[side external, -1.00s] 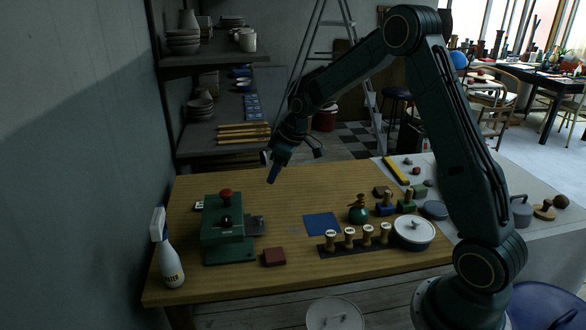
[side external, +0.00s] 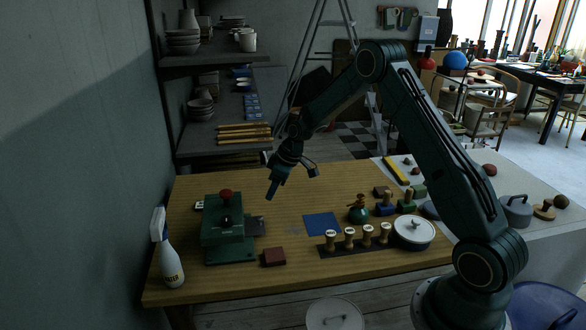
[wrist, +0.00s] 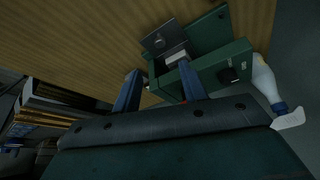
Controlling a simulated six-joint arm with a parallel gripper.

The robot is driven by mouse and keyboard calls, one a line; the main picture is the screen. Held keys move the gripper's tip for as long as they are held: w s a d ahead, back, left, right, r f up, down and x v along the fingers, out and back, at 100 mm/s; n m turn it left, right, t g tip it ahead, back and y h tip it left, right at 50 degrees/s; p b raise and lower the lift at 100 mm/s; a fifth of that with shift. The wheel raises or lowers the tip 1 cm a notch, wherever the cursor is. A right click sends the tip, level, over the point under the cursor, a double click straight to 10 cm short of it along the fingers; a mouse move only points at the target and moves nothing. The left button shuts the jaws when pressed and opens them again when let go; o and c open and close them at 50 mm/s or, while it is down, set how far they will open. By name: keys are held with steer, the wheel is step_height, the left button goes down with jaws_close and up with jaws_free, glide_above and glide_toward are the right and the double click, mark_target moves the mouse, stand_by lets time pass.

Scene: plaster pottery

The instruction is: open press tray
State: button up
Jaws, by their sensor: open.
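The green press (side external: 222,236) stands on the left of the wooden table, with a red knob (side external: 226,193) on top and a black knob (side external: 225,222) on its front. A dark grey tray plate (side external: 257,228) sticks out of its right side. In the wrist view the press (wrist: 222,64) and the grey tray (wrist: 164,38) lie beyond my fingers. My gripper (side external: 271,197) is open and empty, above the table and up to the right of the tray, apart from it. Its two blue fingers show spread in the wrist view (wrist: 159,86).
A white spray bottle (side external: 169,255) stands left of the press. A dark red block (side external: 274,257) lies just right of it.

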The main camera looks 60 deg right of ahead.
mark_target(260, 217)
steer(key=x, duration=1.1)
steer(key=shift+w+f, duration=0.1)
steer(key=shift+f, duration=0.25)
steer(key=shift+c, duration=0.2)
jaws_close()
